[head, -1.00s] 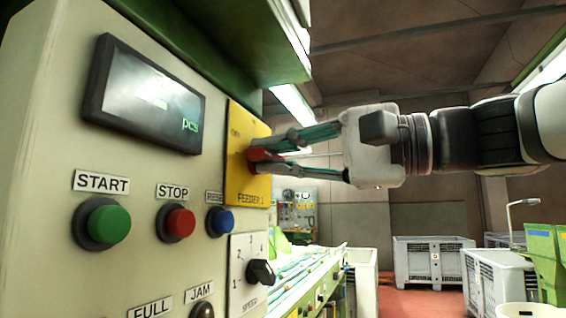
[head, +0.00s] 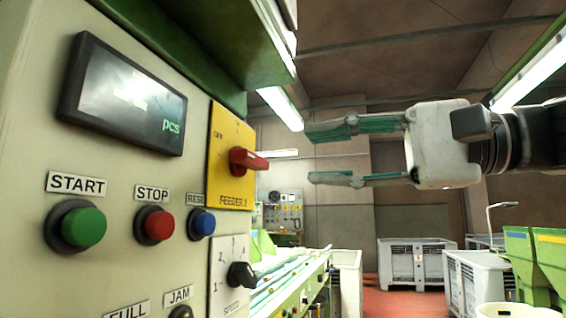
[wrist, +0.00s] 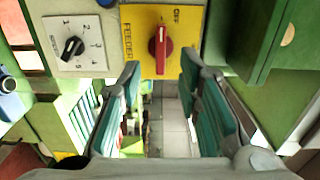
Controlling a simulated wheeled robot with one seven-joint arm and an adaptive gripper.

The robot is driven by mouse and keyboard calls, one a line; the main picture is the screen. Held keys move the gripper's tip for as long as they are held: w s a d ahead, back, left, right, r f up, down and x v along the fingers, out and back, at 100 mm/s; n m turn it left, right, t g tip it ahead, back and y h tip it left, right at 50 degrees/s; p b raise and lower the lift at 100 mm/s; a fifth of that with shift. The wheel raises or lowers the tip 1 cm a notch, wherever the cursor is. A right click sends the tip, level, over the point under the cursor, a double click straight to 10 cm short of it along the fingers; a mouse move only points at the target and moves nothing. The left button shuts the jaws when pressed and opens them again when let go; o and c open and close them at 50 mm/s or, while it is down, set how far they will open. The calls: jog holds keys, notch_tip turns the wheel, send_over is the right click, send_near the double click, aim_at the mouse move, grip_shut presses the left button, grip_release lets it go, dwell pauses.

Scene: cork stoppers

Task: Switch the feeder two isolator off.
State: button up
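The isolator is a red rotary handle (head: 246,160) on a yellow plate (head: 218,180) whose label reads FEEDER and a digit that looks like 2. OFF is printed at the plate's upper left. The handle lies horizontal across the plate. In the wrist view, which is turned sideways, the handle (wrist: 160,50) has a white mark at the end on the OFF side. My gripper (head: 309,152) is open and empty, level with the handle and apart from it, to its right in the head view. In the wrist view the handle sits beyond and between the two fingers.
START (head: 83,227), STOP (head: 157,225) and blue reset (head: 202,223) buttons sit left of the plate. A black speed knob (head: 241,274) is below it. A green hood (head: 200,50) overhangs the panel. Space right of the plate is free.

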jog(key=shift+v, duration=1.75)
